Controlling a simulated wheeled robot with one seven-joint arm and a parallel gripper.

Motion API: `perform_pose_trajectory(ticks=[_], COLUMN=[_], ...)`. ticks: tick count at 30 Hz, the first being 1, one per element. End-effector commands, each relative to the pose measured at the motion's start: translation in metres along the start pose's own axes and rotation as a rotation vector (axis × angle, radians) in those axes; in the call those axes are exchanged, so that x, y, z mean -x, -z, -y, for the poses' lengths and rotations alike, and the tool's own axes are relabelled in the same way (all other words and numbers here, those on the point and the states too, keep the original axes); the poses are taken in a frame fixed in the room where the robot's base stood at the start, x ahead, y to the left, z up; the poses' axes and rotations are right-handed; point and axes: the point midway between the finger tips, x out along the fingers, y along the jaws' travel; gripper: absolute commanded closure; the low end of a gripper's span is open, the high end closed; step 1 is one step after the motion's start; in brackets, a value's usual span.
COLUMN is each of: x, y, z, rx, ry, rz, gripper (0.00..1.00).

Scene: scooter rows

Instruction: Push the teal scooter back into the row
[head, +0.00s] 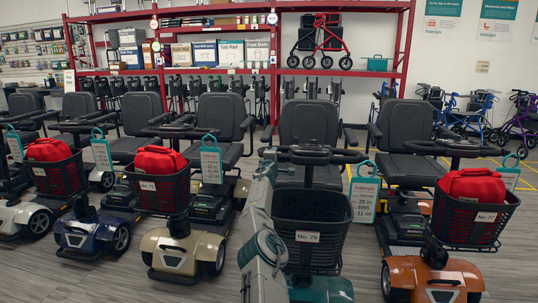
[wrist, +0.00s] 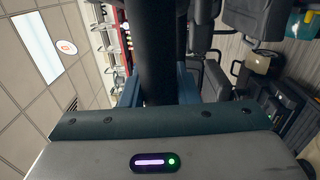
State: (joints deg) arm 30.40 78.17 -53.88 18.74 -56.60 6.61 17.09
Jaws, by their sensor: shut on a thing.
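The teal scooter (head: 322,290) stands in the middle of the head view, facing me, with an empty black basket (head: 308,226) labelled No. 79. Its black seat (head: 308,123) is behind the handlebar (head: 318,154). My arm rises along the left side of the basket to the left end of the handlebar. In the wrist view, the blue fingers of my gripper (wrist: 160,92) are on both sides of a thick black bar (wrist: 160,45), shut on it; it appears to be the handlebar. The teal scooter's lower front is cut off by the picture edge.
A tan scooter (head: 172,252) stands to the left and an orange scooter (head: 430,275) close on the right, both with red bags in their baskets. A blue scooter (head: 90,228) is farther left. Red shelving (head: 408,45) stands behind the row.

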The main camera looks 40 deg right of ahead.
Motion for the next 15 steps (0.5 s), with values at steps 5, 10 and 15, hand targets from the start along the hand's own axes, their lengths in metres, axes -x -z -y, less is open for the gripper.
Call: perform_pose_trajectory(ticks=[5, 10, 15], x=[-0.0027, -0.0035, -0.0036], y=[-0.0047, -0.0076, -0.0081], z=[0.0026, 0.0032, 0.0029], rx=[-0.002, -0.001, 0.0], ry=[0.003, 0.003, 0.003], rz=[-0.004, -0.002, -0.002], gripper=[1.0, 1.0, 1.0])
